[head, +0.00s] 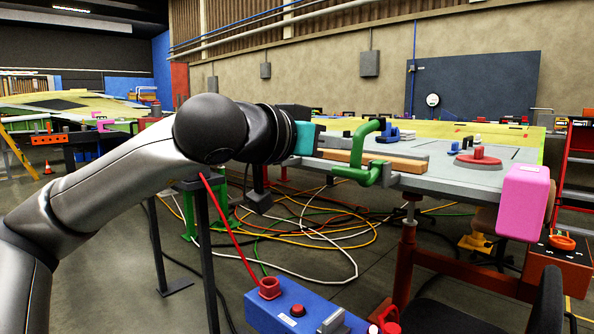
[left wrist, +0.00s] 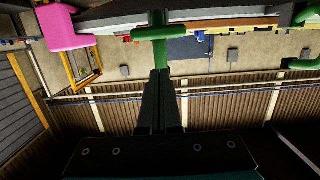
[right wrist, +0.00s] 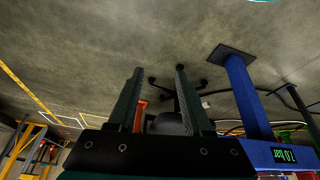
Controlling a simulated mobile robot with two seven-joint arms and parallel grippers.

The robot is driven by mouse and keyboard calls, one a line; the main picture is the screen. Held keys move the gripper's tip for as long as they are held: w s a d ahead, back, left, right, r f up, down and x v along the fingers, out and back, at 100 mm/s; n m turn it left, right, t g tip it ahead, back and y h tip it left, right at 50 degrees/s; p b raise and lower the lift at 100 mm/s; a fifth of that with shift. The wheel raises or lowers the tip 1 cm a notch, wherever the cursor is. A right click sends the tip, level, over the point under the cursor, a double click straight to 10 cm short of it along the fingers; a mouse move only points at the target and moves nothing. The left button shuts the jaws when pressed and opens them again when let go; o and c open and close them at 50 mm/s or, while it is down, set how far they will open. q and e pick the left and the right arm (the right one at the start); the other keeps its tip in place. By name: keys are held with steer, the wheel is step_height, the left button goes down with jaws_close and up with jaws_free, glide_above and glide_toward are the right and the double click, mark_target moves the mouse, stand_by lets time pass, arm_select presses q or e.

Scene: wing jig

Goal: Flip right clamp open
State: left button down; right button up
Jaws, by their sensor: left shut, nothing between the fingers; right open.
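A green clamp (head: 366,158) stands at the near edge of the wing jig table (head: 450,178), with an upright handle part and a lower body. It also shows in the left wrist view (left wrist: 160,34). A pink block-like part (head: 525,202) is at the table's near right corner and at upper left in the left wrist view (left wrist: 66,27). I cannot tell which of these is the right clamp. My left gripper (head: 342,156) is shut and empty, its tips close to the green clamp; contact is unclear. My right gripper (right wrist: 157,72) is open and empty, away from both.
A red round part (head: 478,160) sits on the table top. A blue box (head: 300,310) with a red hose stands low in front. Cables (head: 325,225) lie across the floor. A red ladder (head: 575,170) stands at the right.

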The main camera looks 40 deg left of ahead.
arm_select(q)
steer(key=s+f+b, duration=0.4)
steer(key=s, duration=0.4)
steer(key=shift+s+a, duration=0.25)
steer(key=shift+s, duration=0.1)
arm_select(e)
steer(key=w+a+r+t+y, duration=0.1)
steer(key=w+a+t+y, duration=0.2)
steer(key=w+a+t, duration=0.2)
steer(key=shift+w+a+r+n+t+y, duration=0.3)
steer(key=shift+a+t, duration=0.5)
steer(key=shift+a, duration=0.6)
steer(key=shift+s, duration=0.1)
arm_select(q)
steer(key=shift+f, duration=0.1)
